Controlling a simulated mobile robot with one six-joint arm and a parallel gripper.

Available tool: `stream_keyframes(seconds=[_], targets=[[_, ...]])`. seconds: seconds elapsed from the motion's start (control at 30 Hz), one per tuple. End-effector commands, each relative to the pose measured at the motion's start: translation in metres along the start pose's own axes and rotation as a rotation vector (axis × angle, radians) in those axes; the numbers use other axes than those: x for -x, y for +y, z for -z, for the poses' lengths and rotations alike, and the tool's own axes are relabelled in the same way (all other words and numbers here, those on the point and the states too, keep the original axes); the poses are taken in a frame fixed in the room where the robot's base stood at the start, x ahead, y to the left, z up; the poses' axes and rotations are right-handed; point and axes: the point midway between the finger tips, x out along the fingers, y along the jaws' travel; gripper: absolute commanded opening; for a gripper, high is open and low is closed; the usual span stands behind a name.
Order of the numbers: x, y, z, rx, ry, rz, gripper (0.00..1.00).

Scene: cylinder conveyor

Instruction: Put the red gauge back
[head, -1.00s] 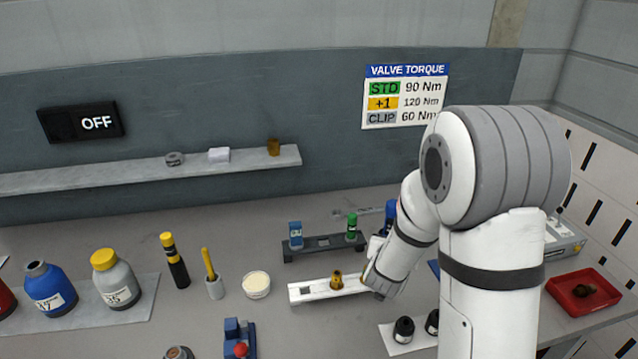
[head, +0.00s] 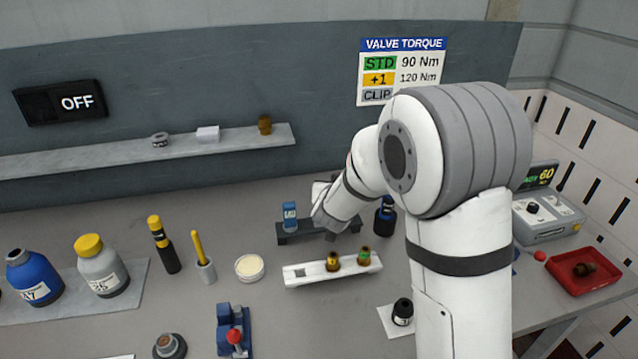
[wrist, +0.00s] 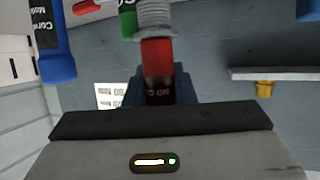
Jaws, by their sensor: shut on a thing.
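The red gauge (wrist: 158,65) is a red and black cylinder with a grey ribbed end, held between my gripper's dark fingers in the wrist view. In the head view my gripper (head: 324,218) is over the dark rack (head: 290,239), and the red gauge is hidden there. I cannot tell whether it touches the rack. A blue gauge (head: 290,215) stands upright at the rack's left end. A green gauge (wrist: 128,20) shows partly in the wrist view, close to the red one; in the head view my arm hides it.
A white rack (head: 305,275) in front holds two brass fittings (head: 333,261), the right one green-topped. A cream dish (head: 249,267) and yellow-handled tools stand left. A dark blue bottle (head: 384,215) is behind my arm. A red tray (head: 583,280) lies far right.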

Motion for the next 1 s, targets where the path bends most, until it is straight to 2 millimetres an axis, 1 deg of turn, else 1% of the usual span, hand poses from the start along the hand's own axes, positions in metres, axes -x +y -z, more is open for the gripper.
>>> stream_keyframes(seconds=[0.03,0.1,0.23,0.37,0.47,0.8,1.0], targets=[[-0.002,-0.017,0.004,0.007,0.004,0.026,0.0],[-0.002,-0.034,0.009,0.017,0.004,0.053,0.0],[-0.002,-0.051,0.015,0.028,0.003,0.081,0.0],[-0.003,-0.054,0.013,0.029,0.003,0.086,0.0],[-0.005,-0.054,0.007,0.03,0.003,0.086,0.0],[-0.019,-0.054,-0.027,0.03,0.003,0.086,0.0],[-0.025,-0.054,-0.04,0.03,0.004,0.086,0.0]])
